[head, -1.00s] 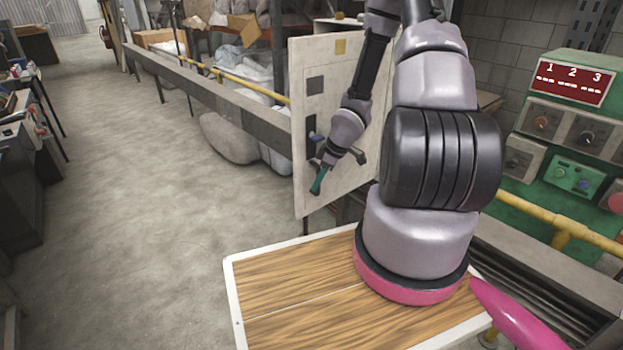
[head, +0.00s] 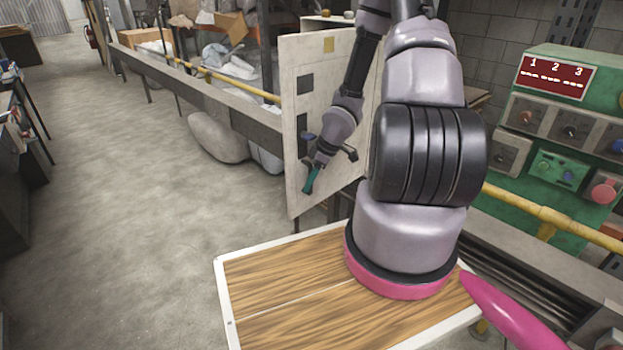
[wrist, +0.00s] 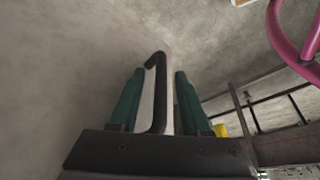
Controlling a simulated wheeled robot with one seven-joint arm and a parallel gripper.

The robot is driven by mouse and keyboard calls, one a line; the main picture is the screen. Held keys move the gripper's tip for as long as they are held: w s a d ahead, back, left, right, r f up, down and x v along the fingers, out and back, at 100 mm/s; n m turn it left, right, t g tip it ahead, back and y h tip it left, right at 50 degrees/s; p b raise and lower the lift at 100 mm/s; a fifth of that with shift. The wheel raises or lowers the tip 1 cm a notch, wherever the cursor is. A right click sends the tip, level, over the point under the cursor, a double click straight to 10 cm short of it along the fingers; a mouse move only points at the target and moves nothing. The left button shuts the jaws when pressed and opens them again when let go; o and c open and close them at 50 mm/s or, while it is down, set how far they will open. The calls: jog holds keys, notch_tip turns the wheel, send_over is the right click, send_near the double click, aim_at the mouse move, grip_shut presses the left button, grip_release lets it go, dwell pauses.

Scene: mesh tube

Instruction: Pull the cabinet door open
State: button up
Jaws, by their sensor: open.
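The cabinet door (head: 304,105) is an off-white panel with dark squares and a tan square, seen in the head view beyond my arm. My gripper (head: 309,184) hangs in front of its lower left part. In the wrist view the two green fingers of my gripper (wrist: 156,95) are apart. A black bent bar (wrist: 159,75), which looks like the door handle, runs between them with a pale strip beside it. I cannot tell whether either finger touches the bar. In the head view my gripper hides the handle. My arm covers the door's right part, so how far it stands open is unclear.
A wooden tabletop with a white rim (head: 280,290) lies in front. A grey beam (head: 215,97) and yellow pipe run behind the door's left side. A green control panel (head: 565,130) stands at right. The concrete floor at left (head: 130,200) is free.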

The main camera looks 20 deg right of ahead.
jog(key=v, duration=1)
jog(key=shift+r, duration=0.4)
jog(key=shift+d, duration=0.15)
jog(key=s+d+r+m+h, duration=0.1)
jog(key=s+r+m+h, duration=0.2)
jog(key=r, duration=0.6)
jog(key=s+d+r+m+h, duration=0.1)
jog(key=s+r+m+h, duration=0.15)
jog(key=r+m, duration=0.45)
jog(key=s+a+r+m+t+y, duration=0.2)
jog(key=s+a+r, duration=0.3)
jog(key=r, duration=0.4)
jog(key=s+a+r+m+t+y, duration=0.2)
jog(key=s+a+r, duration=0.3)
jog(key=r, duration=0.5)
jog(key=shift+a+r+m, duration=0.25)
jog(key=shift+a+m, duration=0.35)
jog(key=shift+a, duration=0.05)
